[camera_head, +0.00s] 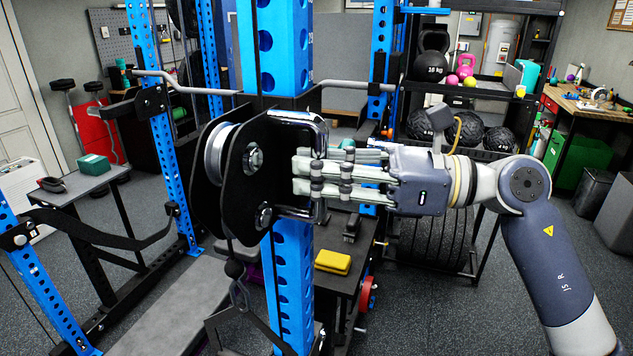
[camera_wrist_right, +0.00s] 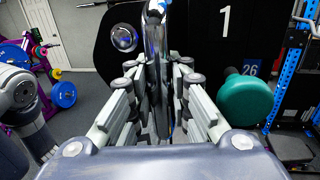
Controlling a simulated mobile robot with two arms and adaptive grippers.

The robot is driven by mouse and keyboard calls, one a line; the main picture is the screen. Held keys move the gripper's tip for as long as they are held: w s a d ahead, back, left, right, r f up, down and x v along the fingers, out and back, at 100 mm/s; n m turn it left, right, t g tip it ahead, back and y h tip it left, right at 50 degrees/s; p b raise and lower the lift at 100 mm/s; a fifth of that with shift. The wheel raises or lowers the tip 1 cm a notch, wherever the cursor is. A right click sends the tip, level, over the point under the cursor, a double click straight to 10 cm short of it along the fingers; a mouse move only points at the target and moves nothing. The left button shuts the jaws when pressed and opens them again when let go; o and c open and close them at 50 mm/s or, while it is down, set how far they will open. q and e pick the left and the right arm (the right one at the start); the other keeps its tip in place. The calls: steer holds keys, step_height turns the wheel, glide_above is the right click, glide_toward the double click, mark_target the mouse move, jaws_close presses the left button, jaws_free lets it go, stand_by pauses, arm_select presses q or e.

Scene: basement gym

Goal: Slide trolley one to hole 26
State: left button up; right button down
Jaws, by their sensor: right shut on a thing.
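Trolley one (camera_head: 238,175) is a black-plated carriage with a silver pulley wheel, mounted around a blue upright (camera_head: 283,62) with a column of holes. In the right wrist view its black plate bears a white "1" (camera_wrist_right: 224,22). My right gripper (camera_head: 303,178) comes in from the right and is shut on the trolley's chrome handle (camera_wrist_right: 156,45), which stands between its fingers. A green knob (camera_wrist_right: 245,99) shows right of the fingers, beside a "26" label (camera_wrist_right: 250,68). Whether a pin sits in a hole is hidden. My left gripper is not in view.
A cable with a black ball (camera_head: 234,269) hangs below the trolley. A bench (camera_head: 170,318) lies below left. A yellow block (camera_head: 332,262) rests on a dark surface behind the upright. A weight rack (camera_head: 465,150) stands behind my right arm.

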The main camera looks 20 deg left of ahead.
steer(key=shift+r, duration=0.1)
steer(key=c, duration=1.5)
jaws_free()
steer(key=shift+d, duration=0.1)
steer(key=shift+w, duration=0.1)
steer(key=shift+d, duration=0.15)
steer(key=d, duration=0.4)
steer(key=w+d, duration=0.1)
steer(key=d, duration=0.2)
steer(key=w+d, duration=0.1)
steer(key=d, duration=0.3)
steer(key=shift+d, duration=0.35)
